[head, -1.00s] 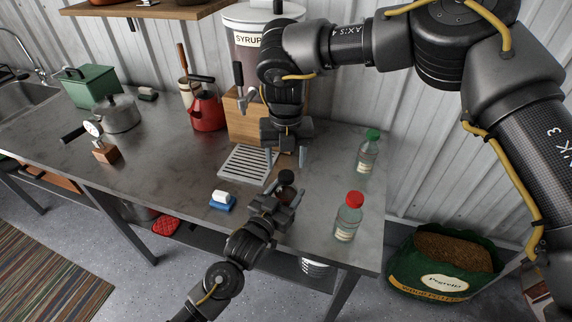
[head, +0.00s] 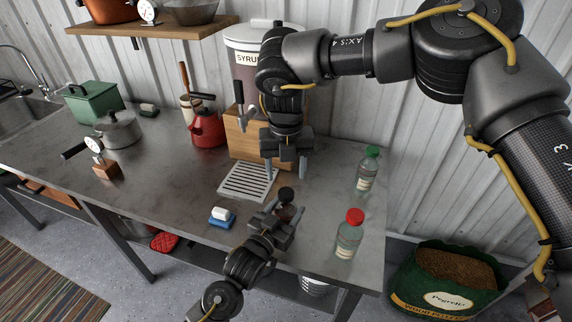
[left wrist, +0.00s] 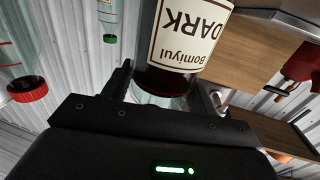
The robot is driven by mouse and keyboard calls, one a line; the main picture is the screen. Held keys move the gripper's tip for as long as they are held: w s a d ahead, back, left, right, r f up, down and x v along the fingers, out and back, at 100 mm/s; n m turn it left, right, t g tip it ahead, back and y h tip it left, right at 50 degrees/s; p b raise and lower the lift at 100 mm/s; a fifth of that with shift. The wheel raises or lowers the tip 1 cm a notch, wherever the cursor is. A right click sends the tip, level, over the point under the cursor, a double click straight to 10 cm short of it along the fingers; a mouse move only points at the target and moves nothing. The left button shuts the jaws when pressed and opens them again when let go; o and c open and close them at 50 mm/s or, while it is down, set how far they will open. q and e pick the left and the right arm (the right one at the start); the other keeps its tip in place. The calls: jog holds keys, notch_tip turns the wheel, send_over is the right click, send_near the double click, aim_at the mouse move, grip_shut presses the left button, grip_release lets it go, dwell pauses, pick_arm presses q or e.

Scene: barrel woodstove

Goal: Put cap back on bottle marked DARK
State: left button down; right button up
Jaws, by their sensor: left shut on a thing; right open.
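My left gripper (head: 281,219) is shut on the DARK bottle (head: 287,211), above the table's front part. In the left wrist view the bottle's label (left wrist: 185,35) reads DARK upside down, with dark brown syrup behind it. A black round cap (head: 286,193) shows at the bottle's top in the head view. It looks to be on the neck, but I cannot tell whether it is seated. The wrist view does not show it. My right gripper (head: 285,172) is open, pointing down just above the cap, its fingers apart and empty.
A red-capped bottle (head: 349,240) and a green-capped bottle (head: 367,170) stand to the right. A slotted drip tray (head: 248,182) lies behind the left gripper, and a blue-and-white block (head: 221,218) to its left. A SYRUP container (head: 246,68) stands behind.

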aim_at(286, 192)
notch_tip(286, 192, down, 7)
jog(key=shift+r, duration=0.2)
dwell(0.3)
jog(key=c, duration=1.1)
jog(key=shift+o, duration=0.2)
jog(key=o, duration=1.2)
jog(key=shift+c, duration=0.2)
jog(key=shift+r, duration=0.1)
notch_tip(286, 192, up, 12)
